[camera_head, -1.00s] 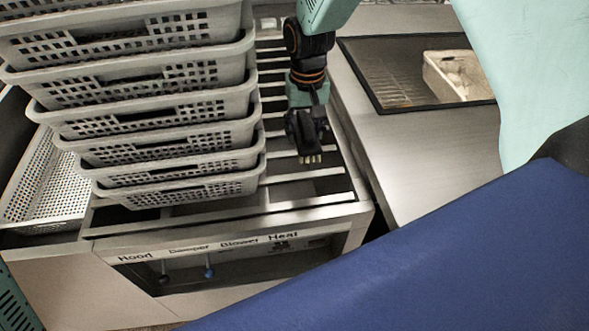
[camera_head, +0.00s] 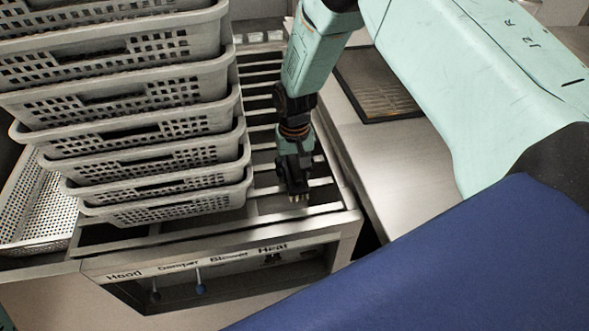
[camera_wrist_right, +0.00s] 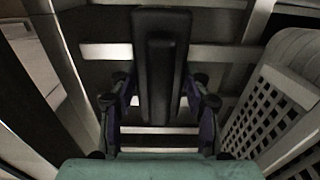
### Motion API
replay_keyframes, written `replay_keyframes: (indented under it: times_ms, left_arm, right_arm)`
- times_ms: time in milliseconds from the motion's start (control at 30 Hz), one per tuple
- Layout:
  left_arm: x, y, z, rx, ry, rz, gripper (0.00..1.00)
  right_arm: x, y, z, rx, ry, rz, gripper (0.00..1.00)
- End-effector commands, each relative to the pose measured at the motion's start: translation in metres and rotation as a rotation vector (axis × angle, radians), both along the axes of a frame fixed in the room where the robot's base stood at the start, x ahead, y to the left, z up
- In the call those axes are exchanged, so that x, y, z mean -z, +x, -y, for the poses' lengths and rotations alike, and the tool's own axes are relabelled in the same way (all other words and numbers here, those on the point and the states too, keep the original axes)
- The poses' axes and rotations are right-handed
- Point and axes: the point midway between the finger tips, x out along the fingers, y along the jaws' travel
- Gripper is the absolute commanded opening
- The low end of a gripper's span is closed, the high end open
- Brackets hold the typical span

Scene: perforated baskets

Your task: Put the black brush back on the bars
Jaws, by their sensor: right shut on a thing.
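The black brush (camera_wrist_right: 160,65) is a long dark block between the fingers of my right gripper (camera_wrist_right: 160,100) in the right wrist view. My right gripper (camera_head: 297,190) is shut on it. In the head view it points down over the front right part of the bars (camera_head: 262,92), with small pale tips at its lower end. Slats also show behind the brush in the wrist view. I cannot tell whether the brush touches the bars. My left gripper is not in view.
A stack of grey perforated baskets (camera_head: 150,150) stands close on the left of the gripper. A white perforated tray (camera_head: 35,205) lies farther left. A front panel (camera_head: 200,262) with labels and small levers is below the bars. A metal counter (camera_head: 400,165) lies to the right.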

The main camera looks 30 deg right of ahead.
Motion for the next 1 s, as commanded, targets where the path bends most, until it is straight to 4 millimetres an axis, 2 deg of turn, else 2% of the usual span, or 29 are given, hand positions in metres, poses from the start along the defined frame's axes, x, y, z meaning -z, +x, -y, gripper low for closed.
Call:
replay_keyframes:
  times_ms: [133, 167, 400, 767, 867, 1000]
  left_arm:
    - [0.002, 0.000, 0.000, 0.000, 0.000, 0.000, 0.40]
    - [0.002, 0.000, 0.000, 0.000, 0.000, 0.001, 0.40]
    - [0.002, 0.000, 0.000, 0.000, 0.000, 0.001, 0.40]
    - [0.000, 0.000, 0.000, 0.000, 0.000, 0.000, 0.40]
    - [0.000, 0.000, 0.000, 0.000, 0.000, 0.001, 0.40]
    - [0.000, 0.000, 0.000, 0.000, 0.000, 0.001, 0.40]
  right_arm:
    - [0.004, 0.000, 0.000, 0.000, 0.000, 0.000, 0.18]
    - [0.004, 0.000, 0.000, 0.000, 0.000, 0.000, 0.50]
    - [0.003, 0.000, 0.000, 0.001, 0.000, -0.001, 0.70]
    - [0.000, 0.000, 0.000, 0.001, 0.000, -0.001, 0.71]
    - [-0.011, 0.000, 0.000, 0.001, 0.000, 0.001, 0.71]
    - [-0.038, 0.001, 0.000, 0.001, 0.000, 0.003, 0.71]
